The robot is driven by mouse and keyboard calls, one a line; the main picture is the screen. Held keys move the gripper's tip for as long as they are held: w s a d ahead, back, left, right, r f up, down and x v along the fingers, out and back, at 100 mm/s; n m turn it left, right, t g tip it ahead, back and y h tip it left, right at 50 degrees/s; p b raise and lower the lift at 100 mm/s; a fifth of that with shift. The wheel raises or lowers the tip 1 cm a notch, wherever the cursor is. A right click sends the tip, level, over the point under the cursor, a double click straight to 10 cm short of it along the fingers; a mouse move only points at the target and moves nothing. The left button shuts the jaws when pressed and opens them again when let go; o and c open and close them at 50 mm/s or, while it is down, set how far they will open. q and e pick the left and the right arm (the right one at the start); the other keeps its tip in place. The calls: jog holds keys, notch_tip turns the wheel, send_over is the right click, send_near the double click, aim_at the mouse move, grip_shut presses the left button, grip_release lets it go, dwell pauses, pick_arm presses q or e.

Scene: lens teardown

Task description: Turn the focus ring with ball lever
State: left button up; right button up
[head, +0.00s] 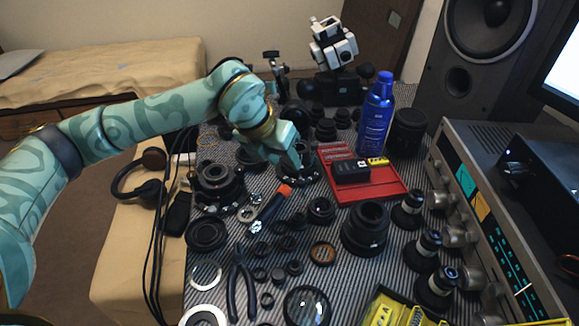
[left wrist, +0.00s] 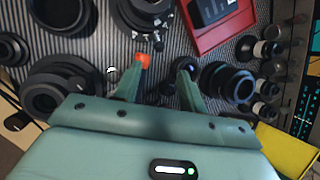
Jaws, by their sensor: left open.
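My left gripper (head: 288,160) reaches in from the left over the middle of the crowded striped mat. In the left wrist view its two fingers (left wrist: 163,75) are apart, with nothing held between them. A black round lens part with silver bits (left wrist: 150,22) lies just beyond the fingertips; in the head view my gripper partly hides it. Another black lens assembly (head: 218,182) stands to the left of the gripper. I cannot tell which part is the focus ring, and no ball lever is clearly visible. My right gripper is not in view.
An orange-tipped tool (head: 270,208) lies below the gripper. A red tray (head: 375,190) with a black box, a blue spray can (head: 376,115) and several lens barrels stand to the right. Pliers (head: 242,283) and rings crowd the front. Little of the mat is free.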

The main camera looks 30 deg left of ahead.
pick_arm(q)
jog(key=p+v, duration=0.2)
jog(key=v, duration=0.4)
jog(key=shift+r, duration=0.35)
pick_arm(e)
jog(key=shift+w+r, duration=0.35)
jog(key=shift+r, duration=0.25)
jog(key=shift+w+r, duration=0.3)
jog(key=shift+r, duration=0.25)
pick_arm(q)
jog(key=shift+s, duration=0.1)
